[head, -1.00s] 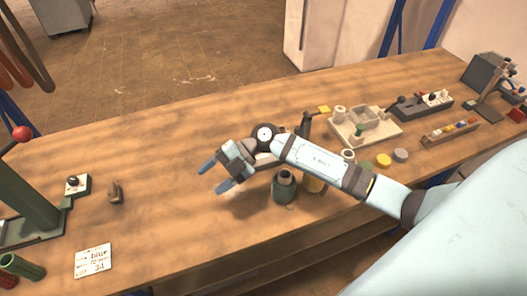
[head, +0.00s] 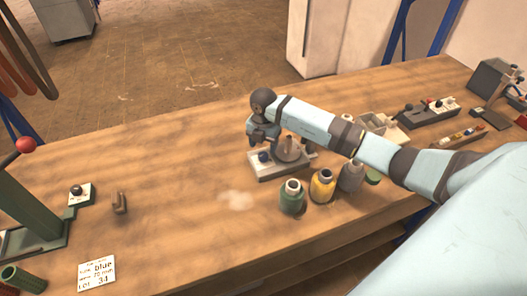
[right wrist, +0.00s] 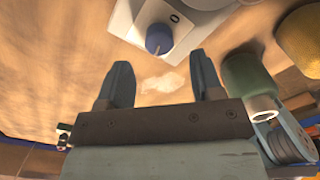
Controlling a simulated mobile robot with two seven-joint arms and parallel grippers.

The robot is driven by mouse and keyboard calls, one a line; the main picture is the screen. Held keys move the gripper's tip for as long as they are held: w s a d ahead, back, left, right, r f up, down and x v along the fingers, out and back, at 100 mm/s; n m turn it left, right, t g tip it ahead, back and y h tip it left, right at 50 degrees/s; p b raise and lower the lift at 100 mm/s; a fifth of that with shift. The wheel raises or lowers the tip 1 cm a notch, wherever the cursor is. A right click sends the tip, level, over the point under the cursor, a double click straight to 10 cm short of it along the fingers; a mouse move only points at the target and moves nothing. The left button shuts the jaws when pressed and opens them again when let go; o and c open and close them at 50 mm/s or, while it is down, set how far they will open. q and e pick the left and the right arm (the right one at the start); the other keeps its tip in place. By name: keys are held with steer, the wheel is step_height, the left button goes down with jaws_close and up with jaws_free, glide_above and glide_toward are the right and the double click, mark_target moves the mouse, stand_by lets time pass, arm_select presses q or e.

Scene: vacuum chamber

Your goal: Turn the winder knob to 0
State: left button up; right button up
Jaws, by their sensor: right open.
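The winder (head: 290,168) is a pale base with a grey wheel on the bench. Its blue knob (head: 264,156) sits on the left end of the base, and it also shows in the right wrist view (right wrist: 159,38) beside a small dark mark. My right gripper (head: 264,137) is open and empty above the knob, pointing down. In the right wrist view its two fingers (right wrist: 160,75) are apart, with the knob beyond the tips. My left gripper is not in view.
Green (head: 292,197), yellow (head: 322,186) and grey (head: 350,176) spools stand in front of and right of the winder. A label card (head: 97,273) and a dark knob on a plate (head: 80,193) lie at left.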

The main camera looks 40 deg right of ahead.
mark_target(264, 155)
steer(key=shift+f, duration=2.4)
steer(key=c, duration=0.9)
